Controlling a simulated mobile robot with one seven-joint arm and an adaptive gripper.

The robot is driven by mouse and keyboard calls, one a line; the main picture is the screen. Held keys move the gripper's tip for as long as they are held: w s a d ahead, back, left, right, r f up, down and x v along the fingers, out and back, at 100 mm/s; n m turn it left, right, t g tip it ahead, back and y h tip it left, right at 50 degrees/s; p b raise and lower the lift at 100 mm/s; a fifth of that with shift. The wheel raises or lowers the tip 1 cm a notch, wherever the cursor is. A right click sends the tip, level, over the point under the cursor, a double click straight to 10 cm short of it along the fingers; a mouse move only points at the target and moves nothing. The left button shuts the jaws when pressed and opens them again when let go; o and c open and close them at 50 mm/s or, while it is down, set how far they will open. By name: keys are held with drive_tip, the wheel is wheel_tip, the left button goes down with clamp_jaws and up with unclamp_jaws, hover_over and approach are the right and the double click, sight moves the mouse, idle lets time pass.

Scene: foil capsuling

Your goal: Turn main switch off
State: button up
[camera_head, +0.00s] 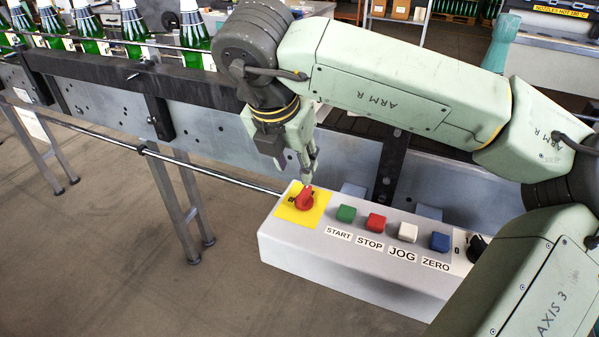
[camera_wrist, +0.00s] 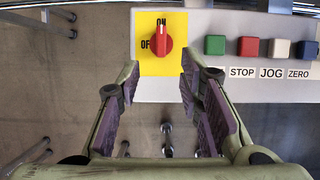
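The main switch is a red rotary knob (camera_head: 305,199) on a yellow plate (camera_head: 290,212) at the left end of a grey control box (camera_head: 330,262). In the wrist view the knob (camera_wrist: 158,42) stands upright, its narrow end toward the "ON" label, with "OF" visible at its left. My gripper (camera_head: 308,180) is close above the knob in the head view. In the wrist view my gripper (camera_wrist: 158,75) is open, with its fingers apart and nothing between the pads. The knob lies just beyond the fingertips; I cannot tell whether they touch it.
Green START (camera_head: 346,213), red STOP (camera_head: 376,222), white JOG (camera_head: 407,232) and blue ZERO (camera_head: 440,241) buttons sit right of the switch. A black knob (camera_head: 477,248) is at the box's right end. A conveyor (camera_head: 190,100) with green bottles (camera_head: 135,28) runs behind.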

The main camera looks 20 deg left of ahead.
sight(304, 192)
drive_tip(key=p+x, duration=0.2)
drive_tip(key=x, duration=0.8)
drive_tip(key=shift+w+d+f+p, duration=0.15)
drive_tip(key=shift+f+p, duration=0.1)
drive_tip(key=shift+p, duration=0.05)
drive_tip(key=shift+c, duration=0.3)
clamp_jaws()
